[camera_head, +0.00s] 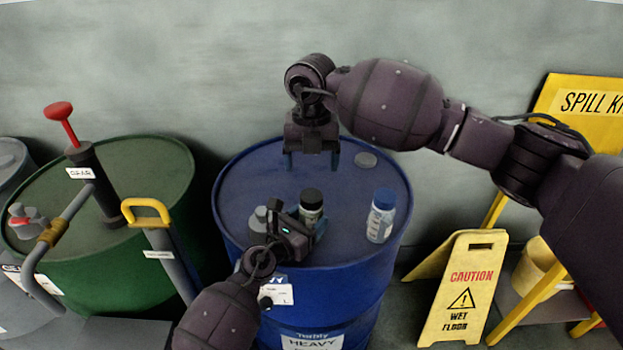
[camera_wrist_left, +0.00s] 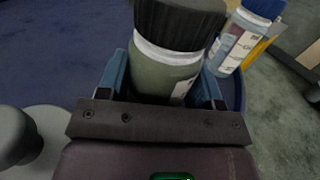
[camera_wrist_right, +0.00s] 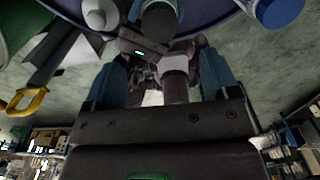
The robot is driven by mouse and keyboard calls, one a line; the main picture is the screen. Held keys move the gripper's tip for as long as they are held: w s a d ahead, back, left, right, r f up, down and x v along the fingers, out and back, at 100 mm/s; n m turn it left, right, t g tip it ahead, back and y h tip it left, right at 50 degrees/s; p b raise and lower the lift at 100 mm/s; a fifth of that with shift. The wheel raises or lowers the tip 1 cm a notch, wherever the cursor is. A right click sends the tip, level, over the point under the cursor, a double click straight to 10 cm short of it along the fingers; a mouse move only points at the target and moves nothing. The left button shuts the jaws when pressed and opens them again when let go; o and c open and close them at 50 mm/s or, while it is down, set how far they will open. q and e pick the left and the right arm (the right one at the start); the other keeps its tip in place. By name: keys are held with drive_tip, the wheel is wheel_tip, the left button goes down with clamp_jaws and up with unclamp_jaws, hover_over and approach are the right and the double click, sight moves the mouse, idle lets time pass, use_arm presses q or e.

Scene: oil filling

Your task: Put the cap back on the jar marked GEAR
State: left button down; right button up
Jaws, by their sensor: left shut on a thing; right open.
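A greenish jar (camera_head: 311,218) with a black ribbed cap (camera_head: 311,196) on its top stands upright on the blue drum (camera_head: 250,180). My left gripper (camera_head: 305,228) is shut on this jar below the cap. In the left wrist view the jar (camera_wrist_left: 160,75) is between the blue fingers, under the black cap (camera_wrist_left: 180,22). Its label is too small or cut off to read. My right gripper (camera_head: 311,162) is open and empty, pointing down over the drum behind the jar. A second jar (camera_head: 380,225) with a blue cap (camera_head: 384,198) stands to the right.
A grey fitting (camera_head: 260,218) is on the drum left of the held jar. A flat grey disc (camera_head: 366,159) lies at the drum's back right. A green drum (camera_head: 150,160) with a red-handled pump (camera_head: 95,180) stands left. A yellow caution sign (camera_head: 462,290) stands right.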

drive_tip(key=shift+r, duration=1.45)
use_arm(q)
drive_tip(key=shift+c, duration=1)
unclamp_jaws()
drive_tip(key=shift+s, duration=0.1)
drive_tip(key=v, duration=1)
drive_tip(key=shift+s+a+p, duration=0.2)
drive_tip(key=shift+s+p, duration=0.05)
drive_tip(key=shift+p, duration=0.05)
use_arm(e)
drive_tip(key=shift+r, duration=0.45)
